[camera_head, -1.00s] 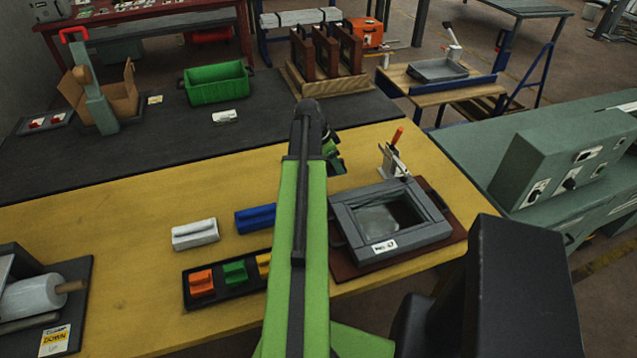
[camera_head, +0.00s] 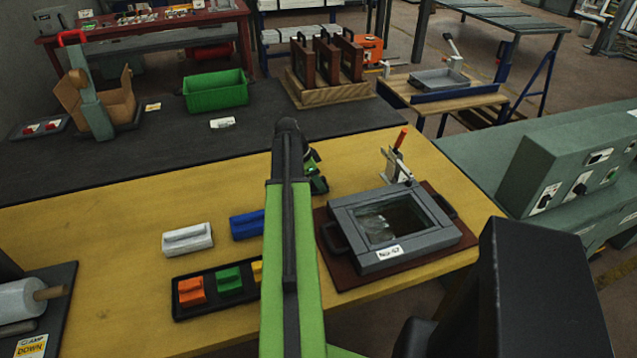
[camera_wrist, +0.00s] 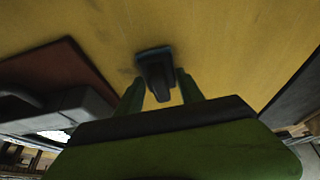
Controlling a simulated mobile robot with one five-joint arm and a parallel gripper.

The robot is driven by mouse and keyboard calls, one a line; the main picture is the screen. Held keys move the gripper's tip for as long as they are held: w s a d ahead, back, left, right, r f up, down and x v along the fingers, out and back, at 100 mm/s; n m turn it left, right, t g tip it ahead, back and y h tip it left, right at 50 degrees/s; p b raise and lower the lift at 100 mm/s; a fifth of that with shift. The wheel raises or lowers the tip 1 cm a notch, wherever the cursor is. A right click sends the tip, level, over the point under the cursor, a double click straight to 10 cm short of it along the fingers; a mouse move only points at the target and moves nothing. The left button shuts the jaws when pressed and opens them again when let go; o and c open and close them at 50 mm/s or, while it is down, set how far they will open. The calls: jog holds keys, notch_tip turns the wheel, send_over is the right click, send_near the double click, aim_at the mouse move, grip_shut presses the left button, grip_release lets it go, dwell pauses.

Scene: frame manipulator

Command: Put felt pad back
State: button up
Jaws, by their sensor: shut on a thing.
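My gripper (camera_wrist: 160,88) is shut on a dark block (camera_wrist: 154,64) with a wider, blue-edged base, held close over the yellow tabletop in the wrist view. This may be the felt pad; its underside is hidden. In the head view my gripper is mostly behind my green arm. A black tray (camera_head: 213,304) holds an orange block (camera_head: 191,291), a green block (camera_head: 230,281) and a partly hidden yellow block (camera_head: 257,270).
A grey frame with glass (camera_head: 390,220) lies on a brown board (camera_head: 345,283) right of my arm. A clamp with an orange handle (camera_head: 397,158) stands behind it. A roller (camera_head: 30,297) is at the left edge. The table's left middle is clear.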

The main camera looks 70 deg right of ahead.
jog(key=shift+f, duration=0.15)
jog(key=o, duration=1.2)
jog(key=shift+r+p, duration=0.35)
jog(key=shift+r, duration=0.15)
jog(key=p+v, duration=1)
jog(key=v, duration=0.1)
jog(key=shift+a, duration=0.2)
jog(key=shift+w+r, duration=0.1)
jog(key=shift+r, duration=0.05)
